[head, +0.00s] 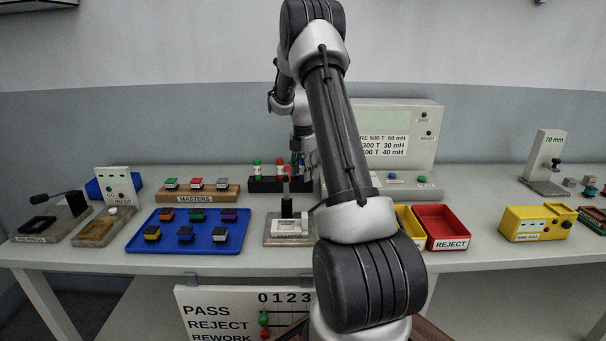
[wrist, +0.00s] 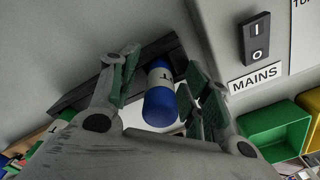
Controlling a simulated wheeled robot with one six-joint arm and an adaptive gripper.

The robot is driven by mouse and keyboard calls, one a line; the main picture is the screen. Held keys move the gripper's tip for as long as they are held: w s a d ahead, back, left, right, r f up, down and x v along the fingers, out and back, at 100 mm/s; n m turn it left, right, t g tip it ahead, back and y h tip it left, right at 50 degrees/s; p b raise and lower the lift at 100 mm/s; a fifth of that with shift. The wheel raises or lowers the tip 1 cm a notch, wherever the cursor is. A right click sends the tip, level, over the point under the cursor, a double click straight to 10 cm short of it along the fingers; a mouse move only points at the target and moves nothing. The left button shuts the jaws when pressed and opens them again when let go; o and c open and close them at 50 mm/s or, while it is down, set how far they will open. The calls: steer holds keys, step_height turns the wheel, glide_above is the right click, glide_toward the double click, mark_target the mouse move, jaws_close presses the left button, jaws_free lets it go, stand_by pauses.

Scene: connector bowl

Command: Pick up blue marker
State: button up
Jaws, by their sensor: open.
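The blue marker (wrist: 160,100) has a blue cap and a white labelled body. In the wrist view it stands between the two fingers of my gripper (wrist: 161,68), with space visible beside it. The fingers are apart and not closed on it. In the head view my gripper (head: 302,160) is over the right part of the black marker rack (head: 265,184), and I cannot make out the blue marker behind it. A green-capped marker (head: 257,168) and a red-capped marker (head: 281,168) stand in the rack to the left.
A grey console with a MAINS switch (wrist: 256,38) stands close on the right. A stand (head: 288,228) is in front of the rack. A blue tray (head: 150,245) of connectors, a MASTERS block (head: 180,195) and a red REJECT bin (head: 441,225) are on the bench.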

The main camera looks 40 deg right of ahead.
jaws_close()
steer(key=shift+r, duration=0.1)
step_height(320, 180, up, 10)
steer(key=shift+f, duration=0.1)
steer(key=c, duration=0.7)
jaws_free()
steer(key=shift+c, duration=1.3)
steer(key=shift+s, duration=0.15)
